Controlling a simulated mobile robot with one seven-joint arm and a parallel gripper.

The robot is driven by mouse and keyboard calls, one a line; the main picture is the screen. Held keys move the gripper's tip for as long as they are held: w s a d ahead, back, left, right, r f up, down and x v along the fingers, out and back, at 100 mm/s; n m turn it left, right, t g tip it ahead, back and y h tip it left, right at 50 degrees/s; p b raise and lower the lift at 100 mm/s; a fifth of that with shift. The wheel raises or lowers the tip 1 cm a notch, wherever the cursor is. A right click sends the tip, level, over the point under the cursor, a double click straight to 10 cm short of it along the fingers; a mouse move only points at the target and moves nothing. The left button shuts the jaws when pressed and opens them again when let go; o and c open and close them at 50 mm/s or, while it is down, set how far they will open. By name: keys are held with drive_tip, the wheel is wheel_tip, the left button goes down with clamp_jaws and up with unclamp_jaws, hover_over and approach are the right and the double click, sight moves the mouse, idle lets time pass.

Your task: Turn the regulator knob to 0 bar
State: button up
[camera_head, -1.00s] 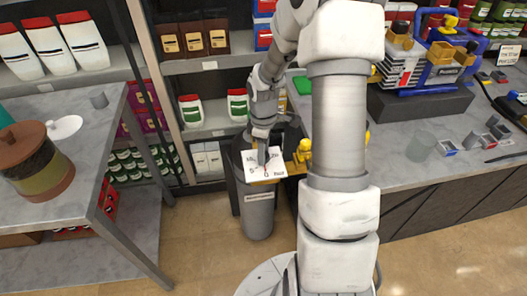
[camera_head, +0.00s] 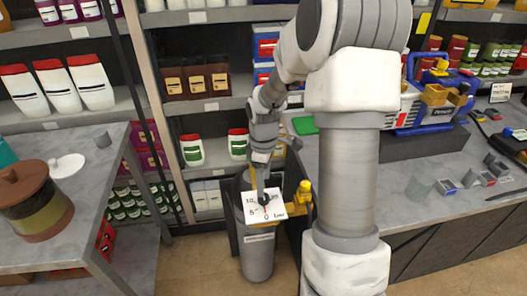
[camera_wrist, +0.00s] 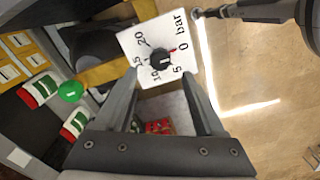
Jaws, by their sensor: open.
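The regulator dial is a white square plate (camera_head: 248,213) with printed numbers and "bar", on top of a grey cylinder. In the wrist view the plate (camera_wrist: 133,42) shows 0, 5, 10, 15, 20 around a small black knob (camera_wrist: 159,61). A short red mark lies beside the knob, on the side toward "bar" and 0. My gripper (camera_wrist: 161,78) is open, its two fingers apart with nothing between them. The knob shows just beyond the fingertips, roughly centred between them. In the head view my gripper (camera_head: 262,186) is over the plate and partly hides the knob; contact cannot be told.
The cylinder (camera_head: 257,262) stands on the floor, with a yellow fitting (camera_head: 303,192) beside the dial. Shelves with bottles (camera_head: 191,150) rise behind. A grey table (camera_head: 105,185) is at left and a counter (camera_head: 400,200) at right.

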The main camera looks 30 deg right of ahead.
wheel_tip(320, 180, up, 11)
drive_tip(key=shift+r+p, duration=0.15)
drive_tip(key=shift+p, duration=0.3)
